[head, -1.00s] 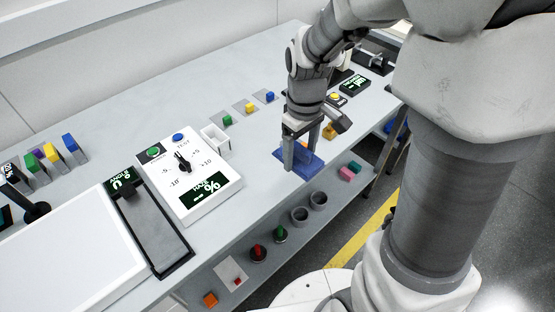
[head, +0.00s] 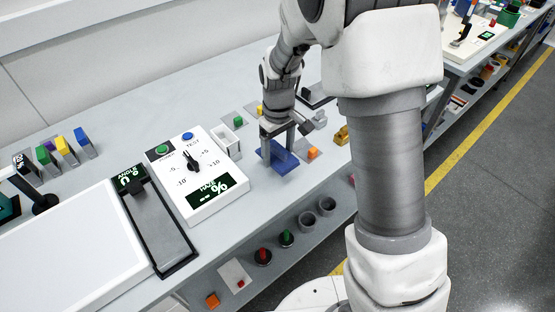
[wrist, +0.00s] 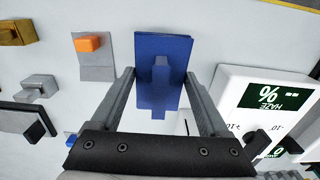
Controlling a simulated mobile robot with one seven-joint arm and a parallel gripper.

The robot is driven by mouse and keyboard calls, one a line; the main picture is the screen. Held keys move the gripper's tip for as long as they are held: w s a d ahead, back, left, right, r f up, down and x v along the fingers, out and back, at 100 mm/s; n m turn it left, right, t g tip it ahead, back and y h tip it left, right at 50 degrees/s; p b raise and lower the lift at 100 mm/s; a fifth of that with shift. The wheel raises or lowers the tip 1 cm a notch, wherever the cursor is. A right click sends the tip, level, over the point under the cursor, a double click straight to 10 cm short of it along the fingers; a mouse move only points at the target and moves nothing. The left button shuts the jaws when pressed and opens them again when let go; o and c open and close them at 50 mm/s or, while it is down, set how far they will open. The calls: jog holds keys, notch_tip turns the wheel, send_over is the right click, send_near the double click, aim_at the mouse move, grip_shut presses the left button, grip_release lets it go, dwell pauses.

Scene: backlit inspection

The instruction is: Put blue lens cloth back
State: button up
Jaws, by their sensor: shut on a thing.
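The blue lens cloth (head: 280,160) is a flat blue piece with a raised blue tab. It is between the fingers of my gripper (head: 277,146), low over the grey bench to the right of the white dial panel. In the wrist view the cloth (wrist: 172,47) spans the gap between the two fingers of my gripper (wrist: 160,76), which are shut on it. I cannot tell whether its underside touches the bench.
The white panel (head: 213,190) with a dial and a HAZE display is close on the left. An orange block (head: 312,153) is close on the right. A small white open box (head: 228,144) stands behind the panel. The bench's front edge is near.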

aim_at(277, 162)
jog(key=shift+w+f, duration=0.1)
jog(key=shift+f, duration=2)
jog(key=shift+f+b, duration=0.2)
jog(key=shift+b, duration=0.15)
jog(key=o, duration=1.2)
jog(key=shift+a, duration=0.1)
jog(key=shift+c, duration=0.2)
jog(key=shift+r, duration=0.1)
